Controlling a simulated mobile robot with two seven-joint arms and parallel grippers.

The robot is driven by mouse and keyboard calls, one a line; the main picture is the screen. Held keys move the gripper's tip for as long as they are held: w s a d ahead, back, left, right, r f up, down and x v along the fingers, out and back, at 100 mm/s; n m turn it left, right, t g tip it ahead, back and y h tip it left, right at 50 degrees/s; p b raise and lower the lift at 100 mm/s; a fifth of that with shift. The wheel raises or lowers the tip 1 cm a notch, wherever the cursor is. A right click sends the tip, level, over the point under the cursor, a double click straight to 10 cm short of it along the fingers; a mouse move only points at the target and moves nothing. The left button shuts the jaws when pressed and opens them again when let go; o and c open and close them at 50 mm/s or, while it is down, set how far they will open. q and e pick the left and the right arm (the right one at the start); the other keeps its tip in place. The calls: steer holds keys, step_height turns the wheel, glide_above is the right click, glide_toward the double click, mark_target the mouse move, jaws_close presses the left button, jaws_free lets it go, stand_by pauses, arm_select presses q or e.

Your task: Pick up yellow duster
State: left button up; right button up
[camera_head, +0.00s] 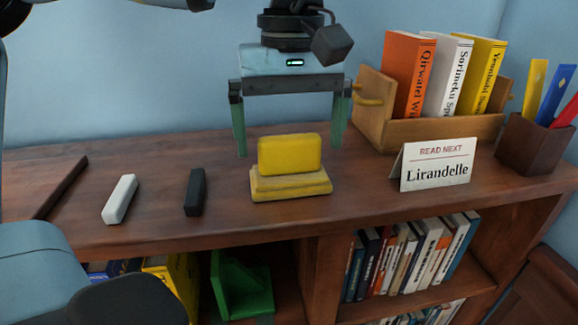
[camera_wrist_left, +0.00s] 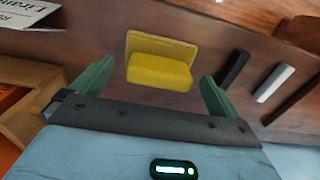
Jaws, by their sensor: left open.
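The yellow duster (camera_head: 290,168) stands on the wooden bookcase top, with a bright yellow block above a paler, wider base. It also shows in the left wrist view (camera_wrist_left: 158,66). My left gripper (camera_head: 290,148) is open and points down, just above and behind the duster, with one green finger out to each side. In the left wrist view the duster lies between and beyond the two fingertips (camera_wrist_left: 157,75). No finger appears to touch it. My right gripper is not in view.
A black bar (camera_head: 195,192) and a white bar (camera_head: 120,199) lie left of the duster. To the right are a sign reading Lirandelle (camera_head: 437,165), a wooden book holder (camera_head: 450,133) with upright books, and a brown pen cup (camera_head: 535,145). The bookcase top's front edge is close.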

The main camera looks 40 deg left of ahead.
mark_target(290, 138)
arm_select(q)
steer(key=shift+f, duration=1.5)
steer(key=c, duration=1.1)
steer(key=shift+r, duration=5.05)
steer(key=o, duration=0.5)
steer(key=shift+c, duration=1.5)
steer(key=shift+a, duration=0.1)
